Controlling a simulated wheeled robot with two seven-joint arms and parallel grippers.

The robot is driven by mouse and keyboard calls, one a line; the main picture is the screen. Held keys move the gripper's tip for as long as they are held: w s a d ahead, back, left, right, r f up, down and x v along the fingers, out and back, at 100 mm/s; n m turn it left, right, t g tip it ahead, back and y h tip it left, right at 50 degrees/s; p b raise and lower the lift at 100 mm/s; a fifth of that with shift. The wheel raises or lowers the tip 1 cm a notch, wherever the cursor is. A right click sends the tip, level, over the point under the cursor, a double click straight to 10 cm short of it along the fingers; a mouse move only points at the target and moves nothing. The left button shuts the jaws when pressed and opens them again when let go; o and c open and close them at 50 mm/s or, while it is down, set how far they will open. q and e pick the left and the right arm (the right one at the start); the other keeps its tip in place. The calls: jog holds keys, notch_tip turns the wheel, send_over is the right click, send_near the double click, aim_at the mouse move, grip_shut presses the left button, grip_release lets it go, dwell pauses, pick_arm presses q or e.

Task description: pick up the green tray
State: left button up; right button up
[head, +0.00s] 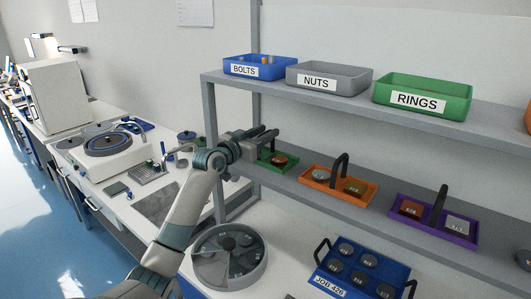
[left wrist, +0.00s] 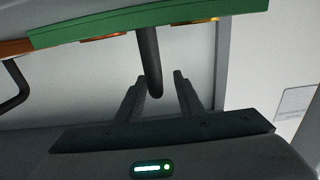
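The fingers are open with gaps on both sides of the handle. I cannot tell how deep the handle sits between them. My right gripper is not in view.
An orange tray (head: 316,186) and a purple tray (head: 434,227) stand to the right on the same shelf. BOLTS, NUTS and green RINGS bins (head: 446,112) stand above. A shelf post (head: 211,118) is close to my left arm.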

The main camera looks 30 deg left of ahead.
pick_arm(q)
jog(key=w, duration=0.1)
jog(key=w+p, duration=0.1)
jog(key=w, duration=0.1)
jog(key=shift+d, duration=0.3)
jog(key=shift+w+f+p, duration=0.15)
jog(key=shift+w+p, duration=0.2)
jog(key=shift+w, duration=0.1)
grip_shut()
